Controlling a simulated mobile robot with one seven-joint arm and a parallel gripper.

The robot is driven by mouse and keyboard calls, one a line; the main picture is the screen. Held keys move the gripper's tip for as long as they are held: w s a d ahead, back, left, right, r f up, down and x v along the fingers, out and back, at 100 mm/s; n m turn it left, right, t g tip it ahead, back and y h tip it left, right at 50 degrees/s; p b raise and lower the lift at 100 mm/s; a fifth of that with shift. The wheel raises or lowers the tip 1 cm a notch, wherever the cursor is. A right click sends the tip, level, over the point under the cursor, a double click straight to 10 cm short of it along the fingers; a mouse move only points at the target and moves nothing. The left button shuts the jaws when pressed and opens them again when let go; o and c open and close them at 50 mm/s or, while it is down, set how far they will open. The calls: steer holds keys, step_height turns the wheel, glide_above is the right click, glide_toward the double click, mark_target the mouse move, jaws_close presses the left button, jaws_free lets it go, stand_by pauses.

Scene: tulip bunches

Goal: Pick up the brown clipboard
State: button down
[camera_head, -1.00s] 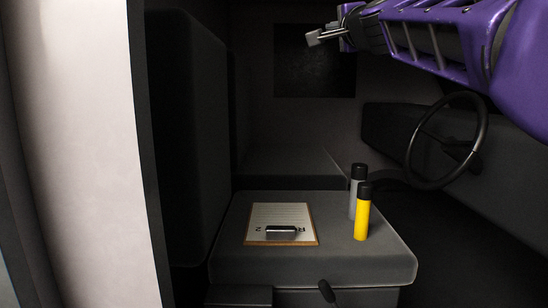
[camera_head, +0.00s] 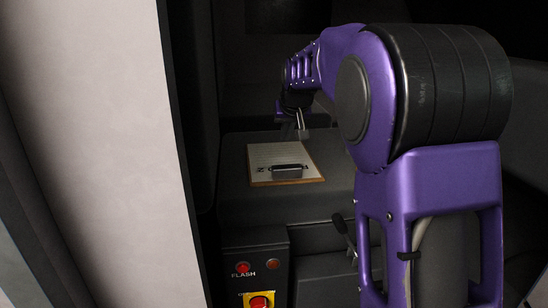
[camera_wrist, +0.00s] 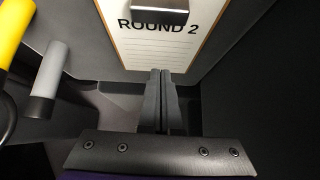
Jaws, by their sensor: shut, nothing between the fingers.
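The brown clipboard (camera_head: 285,183) lies flat on the dark seat, with a white sheet and a metal clip (camera_head: 287,172) on its edge nearer me. In the wrist view the clipboard (camera_wrist: 155,50) shows at the top centre, its sheet reading "ROUND 2", with the clip (camera_wrist: 160,9) cut by the frame's top edge. My gripper (camera_head: 301,132) is over the far end of the seat, beyond the clipboard. In the wrist view my gripper (camera_wrist: 160,73) has its fingers together and empty, pointing at the clipboard's clipless end. Whether they touch it I cannot tell.
In the wrist view a yellow cylinder (camera_wrist: 10,32) and a grey cylinder (camera_wrist: 48,78) stand at the left. My arm hides them in the head view. A control box with a red button (camera_head: 258,302) is in front of the seat. A pale panel (camera_head: 90,150) borders the left.

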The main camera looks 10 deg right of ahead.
steer(key=shift+w+d+f, duration=0.1)
steer(key=shift+d+f, duration=0.1)
steer(key=shift+f, duration=0.55)
steer(key=x, duration=0.9)
steer(key=shift+b, duration=0.3)
steer(key=shift+s+f, duration=0.2)
steer(key=shift+s, duration=0.05)
steer(key=shift+s+b, duration=0.3)
steer(key=shift+s, duration=1.45)
